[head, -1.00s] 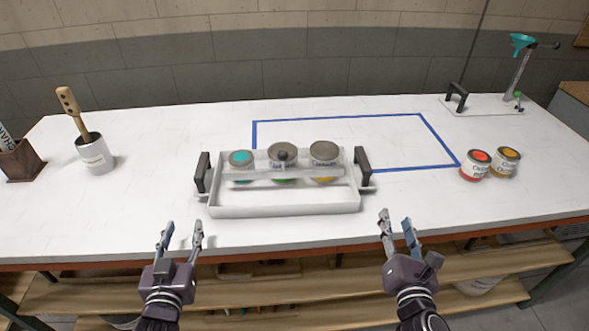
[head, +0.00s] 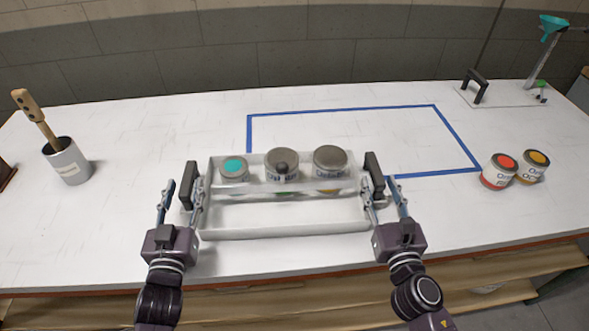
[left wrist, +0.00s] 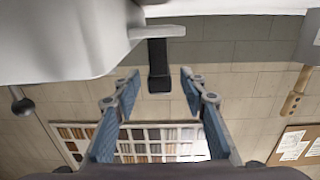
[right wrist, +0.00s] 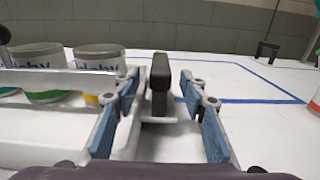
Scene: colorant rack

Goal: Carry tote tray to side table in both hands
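The white tote tray (head: 285,234) stands on the white table, with three paint cans in it: one with a teal lid dab (head: 234,168) and two with grey lids (head: 330,160). A black handle stands at each end. My left gripper (head: 180,196) is open, its fingers on either side of the left handle (head: 189,186); the handle also shows between the fingers in the left wrist view (left wrist: 158,65). My right gripper (head: 384,196) is open, its fingers on either side of the right handle (head: 375,172). In the right wrist view the handle (right wrist: 160,85) stands between the fingers with gaps.
A blue tape outline (head: 340,110) lies behind the tray. Red (head: 498,172) and yellow (head: 533,166) paint cans stand at the right. A cup with a wooden stick (head: 68,162) stands at the left. A stand with a teal funnel (head: 552,25) is at the back right.

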